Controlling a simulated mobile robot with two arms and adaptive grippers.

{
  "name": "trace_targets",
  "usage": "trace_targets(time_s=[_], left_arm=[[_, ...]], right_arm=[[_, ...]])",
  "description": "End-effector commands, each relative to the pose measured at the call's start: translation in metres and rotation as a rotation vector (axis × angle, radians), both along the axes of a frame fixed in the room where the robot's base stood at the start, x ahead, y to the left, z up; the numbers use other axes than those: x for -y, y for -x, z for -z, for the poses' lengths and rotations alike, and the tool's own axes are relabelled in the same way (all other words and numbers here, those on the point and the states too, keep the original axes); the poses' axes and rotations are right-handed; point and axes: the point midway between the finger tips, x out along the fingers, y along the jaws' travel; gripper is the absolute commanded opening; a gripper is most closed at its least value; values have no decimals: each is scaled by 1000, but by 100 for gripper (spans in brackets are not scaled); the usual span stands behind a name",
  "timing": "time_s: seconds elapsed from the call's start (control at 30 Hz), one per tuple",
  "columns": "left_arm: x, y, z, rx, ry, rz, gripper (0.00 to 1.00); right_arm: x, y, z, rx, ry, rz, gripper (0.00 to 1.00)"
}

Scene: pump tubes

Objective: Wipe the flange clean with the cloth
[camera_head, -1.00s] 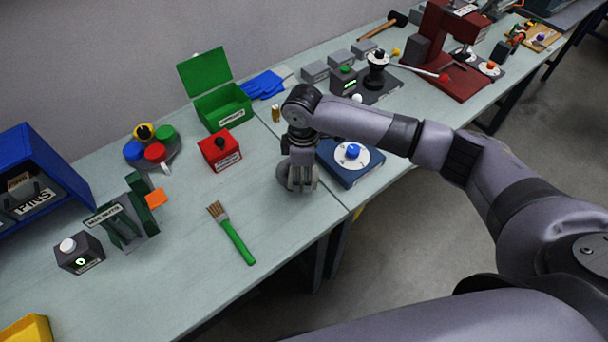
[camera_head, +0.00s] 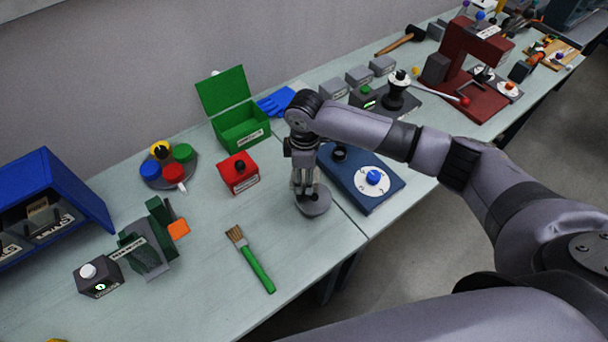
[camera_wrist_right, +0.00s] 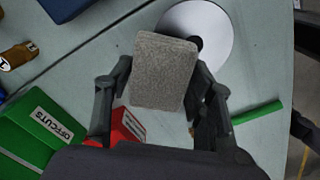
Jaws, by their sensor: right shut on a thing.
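My right gripper (camera_head: 305,180) points down over the flange (camera_head: 316,204), a flat grey disc lying on the bench. In the right wrist view, the right gripper (camera_wrist_right: 160,95) is shut on the cloth (camera_wrist_right: 165,70), a grey, speckled rectangular pad. The flange (camera_wrist_right: 218,28) shows there as a pale disc with a dark centre hole. The cloth overlaps its near-left part in that view. I cannot tell whether the cloth touches the flange. In the head view, the cloth is hard to tell apart between the fingers. My left gripper is not in view.
A red box (camera_head: 238,176) and a green open bin (camera_head: 240,130) stand left of the gripper. A blue base with a white dial (camera_head: 372,181) is close on its right. A green-handled brush (camera_head: 255,267) lies in front. Bare bench lies around the brush.

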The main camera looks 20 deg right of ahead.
Motion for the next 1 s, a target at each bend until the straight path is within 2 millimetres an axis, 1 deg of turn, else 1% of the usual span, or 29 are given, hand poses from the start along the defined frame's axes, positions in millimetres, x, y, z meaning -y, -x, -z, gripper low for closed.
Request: trace_targets(time_s=[0.03, 0.1, 0.37, 0.6, 0.73, 1.0], left_arm=[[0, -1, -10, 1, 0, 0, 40], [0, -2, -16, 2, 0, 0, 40], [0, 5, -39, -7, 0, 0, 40], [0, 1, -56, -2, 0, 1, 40], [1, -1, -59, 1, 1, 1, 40], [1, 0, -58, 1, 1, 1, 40]], right_arm=[[1, 1, -7, -3, 2, 2, 23], [1, 1, -13, -3, 2, 3, 23], [3, -1, -34, -2, 2, 7, 23], [5, -3, -54, -2, 2, 11, 23], [5, -5, -59, -2, 2, 13, 23], [5, -5, -59, -2, 2, 13, 23]])
